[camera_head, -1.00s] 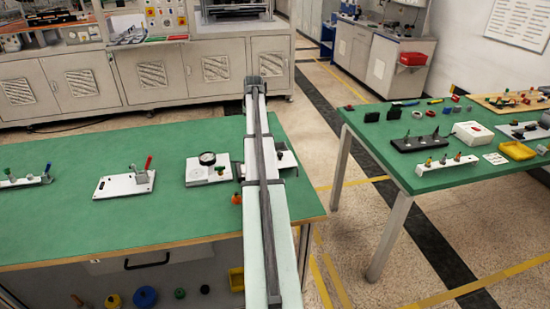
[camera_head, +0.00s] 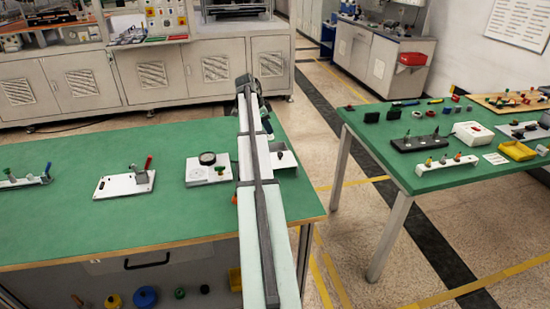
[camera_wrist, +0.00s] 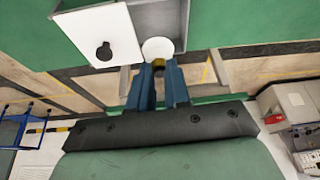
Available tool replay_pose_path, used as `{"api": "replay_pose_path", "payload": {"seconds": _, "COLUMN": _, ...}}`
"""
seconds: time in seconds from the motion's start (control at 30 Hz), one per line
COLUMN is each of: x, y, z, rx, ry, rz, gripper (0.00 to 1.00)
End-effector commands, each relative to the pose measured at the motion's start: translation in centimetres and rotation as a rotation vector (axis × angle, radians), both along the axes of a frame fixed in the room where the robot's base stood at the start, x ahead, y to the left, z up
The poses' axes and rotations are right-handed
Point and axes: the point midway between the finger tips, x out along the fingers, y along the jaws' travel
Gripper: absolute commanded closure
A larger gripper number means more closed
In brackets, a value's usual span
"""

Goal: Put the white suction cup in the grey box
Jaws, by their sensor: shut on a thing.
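In the wrist view my gripper (camera_wrist: 161,68) has its blue fingers shut on the white suction cup (camera_wrist: 158,48), which shows as a round white disc at the fingertips. The grey box (camera_wrist: 173,20) lies just beyond the cup, its open inside and walls showing at the top of the view. The cup overlaps the box's near part in the picture; how high it is above the box I cannot tell. In the head view part of the box (camera_head: 285,159) shows to the right of my arm, on the green table. My arm hides the cup there.
A white plate with a round black part (camera_wrist: 100,45) adjoins the box at left in the wrist view. In the head view a white plate with a gauge (camera_head: 207,172) and a white fixture (camera_head: 125,185) stand left of my arm. The green table between them is clear.

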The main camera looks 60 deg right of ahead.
Motion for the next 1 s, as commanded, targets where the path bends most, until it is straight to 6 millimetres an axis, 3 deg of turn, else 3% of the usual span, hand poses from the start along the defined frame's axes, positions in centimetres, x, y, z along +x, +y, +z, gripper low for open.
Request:
{"api": "replay_pose_path", "payload": {"seconds": 0.27, "x": 0.0, "y": 0.0, "z": -1.1, "rx": 0.000, "ry": 0.000, "rz": -0.068, "gripper": 1.00}}
{"api": "replay_pose_path", "payload": {"seconds": 0.53, "x": -0.1, "y": 0.1, "z": -5.3, "rx": 0.002, "ry": 0.000, "rz": -0.067, "gripper": 1.00}}
{"api": "replay_pose_path", "payload": {"seconds": 1.0, "x": 0.0, "y": 0.0, "z": -9.8, "rx": 0.001, "ry": -0.001, "rz": -0.065, "gripper": 1.00}}
